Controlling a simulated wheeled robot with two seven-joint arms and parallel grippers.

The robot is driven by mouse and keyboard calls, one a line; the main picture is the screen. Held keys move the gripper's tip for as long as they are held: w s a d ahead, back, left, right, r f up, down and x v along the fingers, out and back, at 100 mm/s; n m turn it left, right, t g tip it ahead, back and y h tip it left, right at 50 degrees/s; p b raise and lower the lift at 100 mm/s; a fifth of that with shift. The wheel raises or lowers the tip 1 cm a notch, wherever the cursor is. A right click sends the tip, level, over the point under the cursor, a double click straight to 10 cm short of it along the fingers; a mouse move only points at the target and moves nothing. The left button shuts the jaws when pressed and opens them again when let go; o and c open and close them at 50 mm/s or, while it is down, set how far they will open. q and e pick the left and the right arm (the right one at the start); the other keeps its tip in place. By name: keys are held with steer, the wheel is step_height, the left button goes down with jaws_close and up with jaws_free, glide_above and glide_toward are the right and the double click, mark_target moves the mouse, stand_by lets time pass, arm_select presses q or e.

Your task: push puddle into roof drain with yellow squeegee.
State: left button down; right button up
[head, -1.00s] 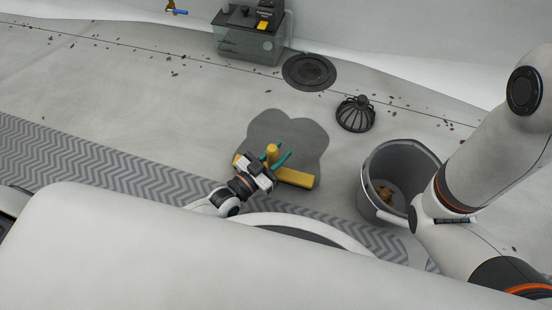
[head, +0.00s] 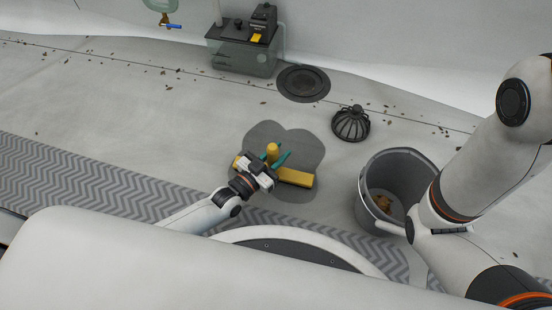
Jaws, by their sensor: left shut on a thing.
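The puddle (head: 292,139) is a dark grey, lobed patch on the pale roof in the middle of the head view. The yellow squeegee (head: 296,178) lies across the near part of the puddle, with its short upright handle at my left gripper. My left gripper (head: 275,157), with teal fingers, is shut on the squeegee's handle. The roof drain (head: 303,83) is a dark round plate beyond the puddle, slightly right of it. My right arm shows at the right edge, but its gripper is out of view.
A black domed strainer (head: 350,124) sits right of the puddle. A grey bucket (head: 372,179) with brown debris stands at the right. A grey box unit (head: 243,57) stands behind, left of the drain. Scattered leaves lie around. Roof between puddle and drain is clear.

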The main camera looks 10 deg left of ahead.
arm_select(q)
steer(key=shift+w+f, duration=0.15)
steer(key=shift+w, duration=0.1)
steer(key=shift+w+b, duration=0.45)
steer(key=shift+w, duration=1.1)
steer(key=shift+w, duration=0.2)
steer(key=shift+w+d+r+b, duration=0.15)
steer(key=shift+w+b, duration=0.15)
steer(key=shift+w, duration=0.5)
steer(key=shift+w+a+r+b, duration=0.1)
steer(key=shift+w+b, duration=0.15)
steer(key=shift+w, duration=0.55)
steer(key=shift+w+d+f+b, duration=0.1)
steer(key=shift+w+b, duration=0.25)
steer(key=shift+w, duration=0.55)
steer(key=shift+w+d+f+b, duration=0.1)
steer(key=shift+w+b, duration=0.25)
steer(key=shift+w, duration=0.5)
